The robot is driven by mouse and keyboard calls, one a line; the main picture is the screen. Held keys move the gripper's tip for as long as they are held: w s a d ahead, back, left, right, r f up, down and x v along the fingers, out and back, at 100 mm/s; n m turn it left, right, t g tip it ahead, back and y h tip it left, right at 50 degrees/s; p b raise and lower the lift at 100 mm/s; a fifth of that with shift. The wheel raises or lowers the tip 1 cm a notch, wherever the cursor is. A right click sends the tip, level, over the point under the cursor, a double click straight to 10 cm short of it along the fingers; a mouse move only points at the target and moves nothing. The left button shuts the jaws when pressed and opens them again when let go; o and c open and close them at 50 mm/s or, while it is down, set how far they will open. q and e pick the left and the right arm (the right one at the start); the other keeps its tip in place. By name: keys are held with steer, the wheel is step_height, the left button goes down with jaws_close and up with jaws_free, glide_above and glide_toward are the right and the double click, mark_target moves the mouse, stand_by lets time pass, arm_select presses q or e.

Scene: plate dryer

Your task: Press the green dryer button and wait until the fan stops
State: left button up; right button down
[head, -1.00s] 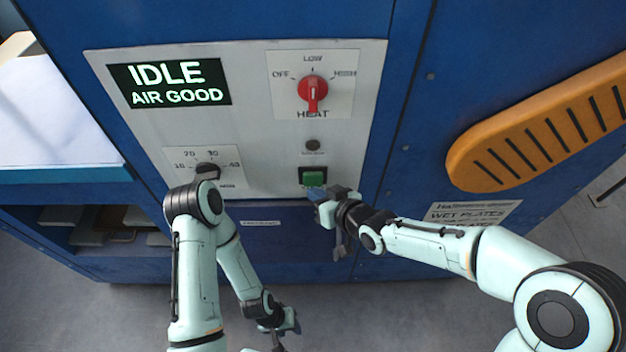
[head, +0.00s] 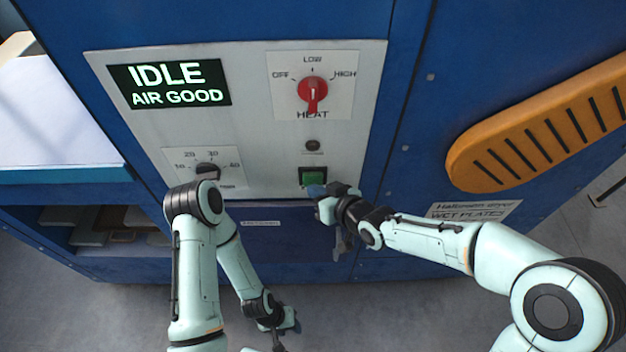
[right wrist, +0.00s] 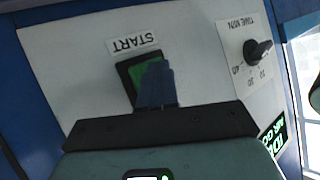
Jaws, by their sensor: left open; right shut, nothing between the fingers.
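The green dryer button (head: 313,177) sits in a dark square frame low on the grey control panel (head: 250,130). In the right wrist view the green button (right wrist: 143,76) lies below a START label, partly hidden by my fingers. My right gripper (head: 318,191) is shut and empty, its fingertips at the button's lower edge. In the right wrist view the gripper (right wrist: 155,75) overlaps the button; I cannot tell whether it touches. The display (head: 170,83) reads IDLE, AIR GOOD. My left gripper (head: 285,335) is open and low, away from the panel. No fan is visible.
The black time knob (head: 207,171) is left of the button, close to my left arm. An orange slotted handle or vent (head: 540,130) is at right. Grey floor lies below.

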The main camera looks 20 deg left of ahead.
arm_select(q)
steer(key=shift+w+r, duration=0.15)
steer(key=shift+r, duration=0.05)
arm_select(e)
steer(key=shift+w+a, duration=0.15)
steer(key=shift+w, duration=0.3)
stand_by(0.4)
stand_by(0.4)
arm_select(q)
steer(key=shift+s+f+b, duration=0.4)
steer(key=shift+s+f, duration=0.25)
steer(key=shift+f, duration=0.1)
arm_select(e)
steer(key=shift+s+d, duration=0.25)
steer(key=shift+s, duration=0.65)
arm_select(q)
steer(key=shift+s+f+b, duration=0.55)
steer(key=shift+f+b, duration=0.1)
steer(key=shift+f, duration=0.15)
steer(key=shift+s+f+b, duration=0.5)
steer(key=shift+f+b, duration=0.1)
steer(key=shift+f, duration=0.15)
arm_select(e)
steer(key=shift+s+d, duration=0.25)
steer(key=shift+s, duration=0.55)
steer(key=shift+s+d, duration=0.2)
steer(key=shift+s, duration=0.65)
steer(key=shift+s+d, duration=0.25)
steer(key=shift+s, duration=0.55)
